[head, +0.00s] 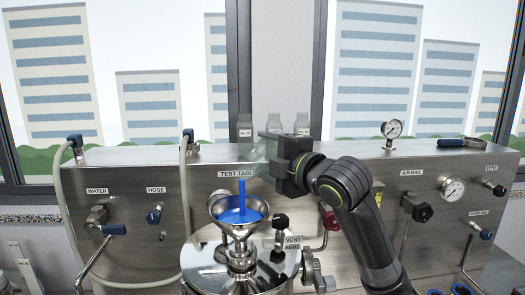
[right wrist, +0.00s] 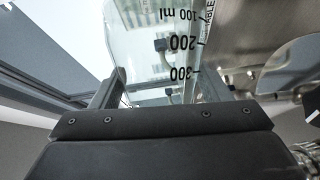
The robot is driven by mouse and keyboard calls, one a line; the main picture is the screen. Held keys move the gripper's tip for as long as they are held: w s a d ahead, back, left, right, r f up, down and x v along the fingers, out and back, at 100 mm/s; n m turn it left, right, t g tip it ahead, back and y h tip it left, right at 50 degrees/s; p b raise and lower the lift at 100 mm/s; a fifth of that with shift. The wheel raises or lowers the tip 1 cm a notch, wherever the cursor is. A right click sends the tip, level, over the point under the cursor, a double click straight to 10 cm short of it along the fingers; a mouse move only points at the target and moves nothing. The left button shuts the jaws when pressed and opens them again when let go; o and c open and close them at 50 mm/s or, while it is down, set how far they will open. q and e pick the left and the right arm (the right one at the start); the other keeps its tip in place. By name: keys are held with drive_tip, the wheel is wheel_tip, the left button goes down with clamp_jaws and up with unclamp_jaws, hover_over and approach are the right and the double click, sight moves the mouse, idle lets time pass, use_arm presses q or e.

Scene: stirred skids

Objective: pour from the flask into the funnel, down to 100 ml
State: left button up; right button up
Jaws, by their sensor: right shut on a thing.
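The clear flask (head: 262,152) is held tilted above and right of the funnel, faint against the panel. In the right wrist view the flask (right wrist: 150,45) shows marks 100 ml, 200 and 300; I cannot make out a liquid level. A blue stream (head: 242,190) falls into the steel funnel (head: 216,208), where blue liquid (head: 238,215) has pooled below the rim. My right gripper (head: 277,158) is shut on the flask; its fingers show on both sides of it in the right wrist view (right wrist: 157,92). My left gripper is not in view.
The funnel stands on a round steel vessel lid (head: 205,265). A steel panel (head: 140,180) with valves, hoses and gauges (head: 392,129) rises close behind. Several small jars (head: 302,124) stand on its top ledge. A vent valve (head: 279,221) sits right of the funnel.

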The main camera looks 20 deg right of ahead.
drive_tip(key=shift+r, duration=0.15)
idle(0.3)
drive_tip(key=shift+n, duration=0.3)
idle(1.0)
drive_tip(key=shift+r+p, duration=0.1)
drive_tip(key=shift+p, duration=0.45)
drive_tip(key=m+g+p, duration=0.1)
drive_tip(key=m+p, duration=0.1)
drive_tip(key=p, duration=0.1)
drive_tip(key=shift+f+p, duration=0.2)
drive_tip(key=shift+p, duration=0.2)
drive_tip(key=shift+f+m+p, duration=0.2)
drive_tip(key=shift+m+p, duration=0.1)
drive_tip(key=shift+f+g, duration=0.15)
drive_tip(key=shift+g, duration=0.15)
drive_tip(key=shift+f, duration=0.15)
